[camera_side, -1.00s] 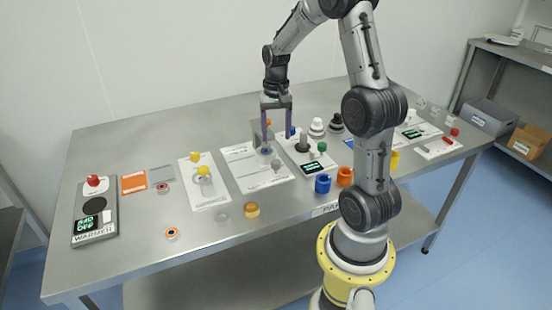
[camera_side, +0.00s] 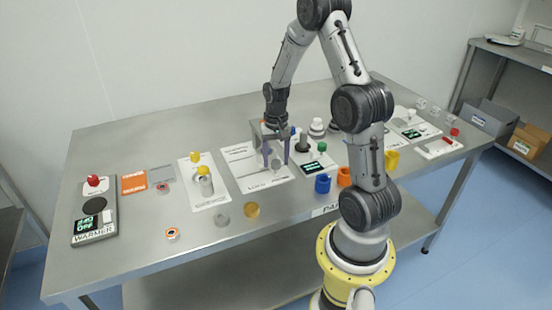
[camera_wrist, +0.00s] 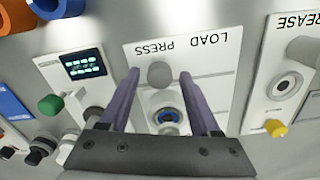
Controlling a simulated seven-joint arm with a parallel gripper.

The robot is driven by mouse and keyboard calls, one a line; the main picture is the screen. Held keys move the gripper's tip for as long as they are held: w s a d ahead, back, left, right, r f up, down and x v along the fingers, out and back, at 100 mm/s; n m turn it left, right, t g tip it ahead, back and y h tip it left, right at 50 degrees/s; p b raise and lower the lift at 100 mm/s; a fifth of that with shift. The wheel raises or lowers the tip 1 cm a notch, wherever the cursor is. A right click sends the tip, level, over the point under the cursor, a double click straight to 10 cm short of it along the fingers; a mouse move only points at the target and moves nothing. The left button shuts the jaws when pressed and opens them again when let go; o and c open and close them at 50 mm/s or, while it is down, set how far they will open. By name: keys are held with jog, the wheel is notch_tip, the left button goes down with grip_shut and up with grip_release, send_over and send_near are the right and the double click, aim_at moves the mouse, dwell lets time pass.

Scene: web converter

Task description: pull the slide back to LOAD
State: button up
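The press panel (camera_wrist: 222,85) is a white plate marked LOAD and PRESS; it also shows mid-table in the side view (camera_side: 237,165). A grey round knob (camera_wrist: 160,74) stands at its front part, near the lettering. Behind it, a round holder with a blue-ringed piece (camera_wrist: 168,117) sits between my fingers' lower lengths in the wrist view. My gripper (camera_wrist: 160,78) is open, its two purple fingers low over the panel (camera_side: 276,166). The fingertips lie on either side of the knob, with small gaps visible. The slide's rails are partly hidden by my gripper.
A panel with a lit display (camera_wrist: 84,65) and a green knob (camera_wrist: 50,104) is beside the press. A white panel with yellow knobs (camera_side: 203,171) is on the other side. Blue (camera_side: 322,183) and orange (camera_side: 344,177) cups stand near the front edge.

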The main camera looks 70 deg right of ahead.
grip_shut()
dwell(1.2)
